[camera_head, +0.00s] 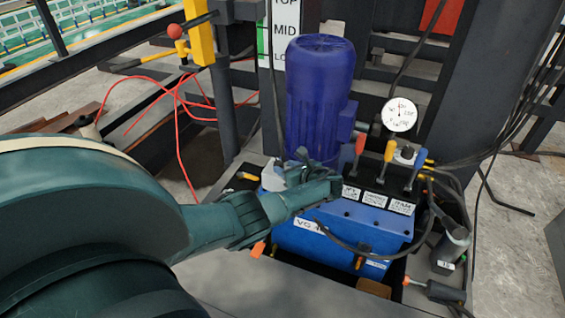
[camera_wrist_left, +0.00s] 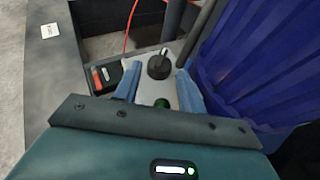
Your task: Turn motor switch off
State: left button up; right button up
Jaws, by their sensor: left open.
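The motor switch (camera_wrist_left: 159,65) is a black rotary knob on a light grey box, seen in the left wrist view. A green button (camera_wrist_left: 161,103) sits on the same box, nearer to my wrist. My left gripper (camera_wrist_left: 157,76) is open, with one finger on each side of the box; the knob lies between and just beyond the fingertips, and I cannot tell whether they touch anything. In the head view my left gripper (camera_head: 296,172) is in front of the blue motor (camera_head: 320,90) and hides most of the grey box (camera_head: 271,178). My right gripper is not in view.
A blue hydraulic unit (camera_head: 340,235) with several levers (camera_head: 388,158) stands right of my gripper. A pressure gauge (camera_head: 399,115) is behind them. Red cable (camera_head: 178,120) loops at left. A red and black item (camera_wrist_left: 106,76) is beside the box in the wrist view.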

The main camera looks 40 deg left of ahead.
pick_arm(q)
jog(key=v, duration=0.1)
jog(key=p+v, duration=0.1)
jog(key=shift+d+r, duration=0.25)
jog(key=shift+r, duration=0.1)
jog(key=p+v, duration=0.2)
jog(key=v, duration=0.5)
jog(key=shift+s+d, duration=0.15)
jog(key=shift+d, duration=0.15)
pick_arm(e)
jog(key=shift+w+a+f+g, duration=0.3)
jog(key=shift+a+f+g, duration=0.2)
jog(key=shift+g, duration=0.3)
pick_arm(q)
jog(key=shift+f, duration=0.2)
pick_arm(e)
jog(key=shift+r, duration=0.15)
